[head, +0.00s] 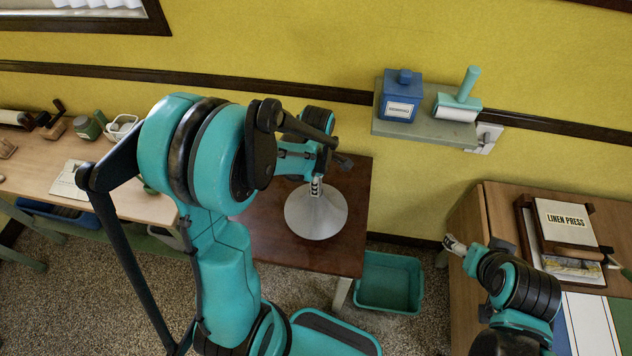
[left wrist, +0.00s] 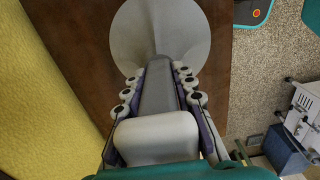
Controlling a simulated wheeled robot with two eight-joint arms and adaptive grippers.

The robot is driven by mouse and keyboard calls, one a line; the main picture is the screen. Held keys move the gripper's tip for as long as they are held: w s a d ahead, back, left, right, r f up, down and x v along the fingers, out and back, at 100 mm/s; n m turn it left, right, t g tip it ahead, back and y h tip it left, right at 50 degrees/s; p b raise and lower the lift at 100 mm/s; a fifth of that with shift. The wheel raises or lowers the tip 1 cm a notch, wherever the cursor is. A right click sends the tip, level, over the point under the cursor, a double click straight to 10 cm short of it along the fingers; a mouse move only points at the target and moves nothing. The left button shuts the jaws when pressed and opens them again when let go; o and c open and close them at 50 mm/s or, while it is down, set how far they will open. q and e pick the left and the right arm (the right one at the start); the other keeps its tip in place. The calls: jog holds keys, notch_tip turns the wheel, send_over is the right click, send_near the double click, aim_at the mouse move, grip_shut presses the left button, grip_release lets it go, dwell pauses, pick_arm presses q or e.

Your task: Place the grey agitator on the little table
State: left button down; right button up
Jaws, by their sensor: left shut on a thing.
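The grey agitator (head: 316,218), a flared cone with a narrow post, stands upright over the dark brown little table (head: 275,245). Its base looks level with the tabletop, but I cannot tell whether it touches. My left gripper (head: 316,186) is shut on the agitator's post from above the cone. In the left wrist view, the fingers of the left gripper (left wrist: 158,85) lie on both sides of the post, and the agitator's cone (left wrist: 160,25) spreads out over the brown tabletop (left wrist: 75,55). My right gripper (head: 454,244) is at the lower right, away from the agitator; its jaws are too small to judge.
A workbench (head: 30,170) is at left, and a wooden cabinet (head: 467,215) at right.

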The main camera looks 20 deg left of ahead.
pick_arm(q)
notch_tip(320, 180, down, 2)
jog(key=shift+w+f, duration=0.1)
jog(key=shift+f, duration=0.1)
jog(key=c, duration=1.3)
grip_release()
jog(key=shift+o, duration=0.2)
